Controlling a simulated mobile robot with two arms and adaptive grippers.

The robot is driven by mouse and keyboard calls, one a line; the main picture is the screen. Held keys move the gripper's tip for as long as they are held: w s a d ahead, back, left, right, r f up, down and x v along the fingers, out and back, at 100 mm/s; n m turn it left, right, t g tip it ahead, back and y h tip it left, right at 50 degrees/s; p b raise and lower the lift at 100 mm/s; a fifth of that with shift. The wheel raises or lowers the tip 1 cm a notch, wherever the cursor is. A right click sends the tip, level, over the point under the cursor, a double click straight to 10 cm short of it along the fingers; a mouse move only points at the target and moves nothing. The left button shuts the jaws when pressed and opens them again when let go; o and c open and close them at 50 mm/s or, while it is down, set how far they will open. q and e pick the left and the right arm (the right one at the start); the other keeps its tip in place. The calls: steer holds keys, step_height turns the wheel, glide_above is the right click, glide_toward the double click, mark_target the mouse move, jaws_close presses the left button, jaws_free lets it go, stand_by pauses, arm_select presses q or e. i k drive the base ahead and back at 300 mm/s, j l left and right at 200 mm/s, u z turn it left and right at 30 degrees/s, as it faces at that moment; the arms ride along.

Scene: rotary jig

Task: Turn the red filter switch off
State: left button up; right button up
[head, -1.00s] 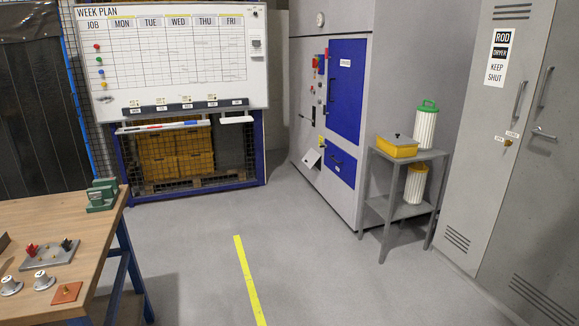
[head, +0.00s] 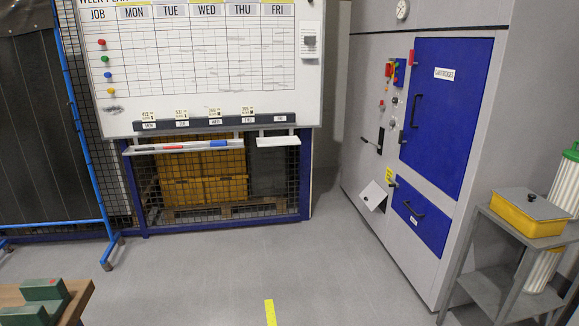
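A grey filter unit (head: 365,165) with a blue door (head: 445,112) labelled "CARTRIDGES" stands at the right of centre in the head view. Its narrow left face carries several small controls. A red part (head: 388,69) sits beside a small blue box near the top, another red part (head: 411,56) is at the door's edge, and a small red knob (head: 381,103) is lower. I cannot tell which is the filter switch or how it is set. Neither of my grippers is in view.
A grey stand (head: 490,290) with a yellow box (head: 530,212) and white cartridges is at the right. A workbench corner (head: 75,300) with green blocks is at lower left. The week plan board (head: 200,60) hangs at the back. The floor (head: 300,265) between is clear.

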mark_target(389, 68)
steer(key=i+u, duration=0.2)
steer(key=i, duration=2.1)
steer(key=i+z, duration=0.15)
steer(key=i, duration=0.35)
steer(key=i+z, duration=0.15)
steer(key=i, duration=0.35)
steer(key=i+j+z, duration=0.15)
steer(key=i, duration=0.35)
steer(key=i+j+z, duration=0.15)
steer(key=i, duration=0.35)
